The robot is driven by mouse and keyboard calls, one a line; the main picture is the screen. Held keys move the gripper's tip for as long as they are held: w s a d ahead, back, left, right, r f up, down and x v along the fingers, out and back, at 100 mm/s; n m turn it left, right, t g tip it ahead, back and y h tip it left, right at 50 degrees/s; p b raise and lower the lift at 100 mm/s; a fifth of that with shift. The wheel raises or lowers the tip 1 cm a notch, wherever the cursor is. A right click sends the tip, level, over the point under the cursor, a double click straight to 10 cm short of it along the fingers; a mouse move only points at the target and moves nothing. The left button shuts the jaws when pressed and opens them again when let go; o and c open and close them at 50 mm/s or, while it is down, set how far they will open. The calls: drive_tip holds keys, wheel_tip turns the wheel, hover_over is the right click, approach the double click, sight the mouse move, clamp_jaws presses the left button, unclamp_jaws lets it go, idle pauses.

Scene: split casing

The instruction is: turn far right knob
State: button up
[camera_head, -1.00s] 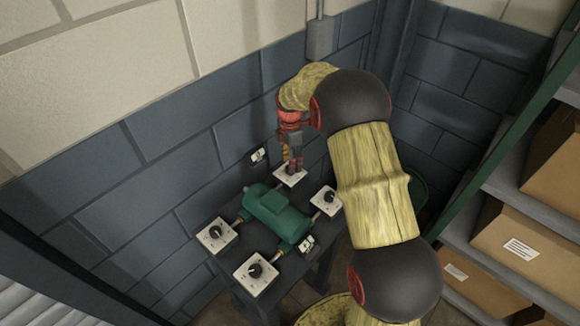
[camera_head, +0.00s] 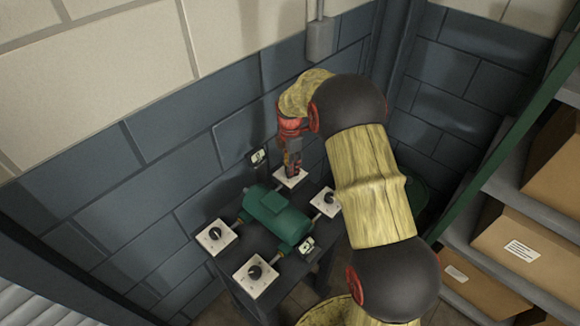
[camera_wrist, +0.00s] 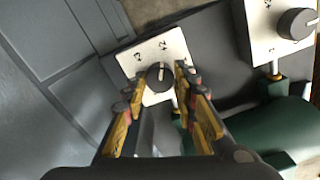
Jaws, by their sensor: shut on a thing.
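The knob (camera_wrist: 160,79) is dark and round with a pale pointer line, on a white marked plate (camera_wrist: 133,62) on the bench's wall side. In the wrist view it sits between the two fingers of my gripper (camera_wrist: 158,88), and its pointer line points roughly up the picture. My gripper (camera_head: 292,170) points down onto this plate (camera_head: 282,182) in the head view and is shut on the knob, which it hides there.
A green casing (camera_head: 275,213) lies mid-bench. Other knob plates are at right (camera_head: 318,203), left (camera_head: 228,243) and front (camera_head: 242,275). Shelves with boxes (camera_head: 520,235) stand at the right.

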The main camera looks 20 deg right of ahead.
drive_tip(key=c, duration=0.4)
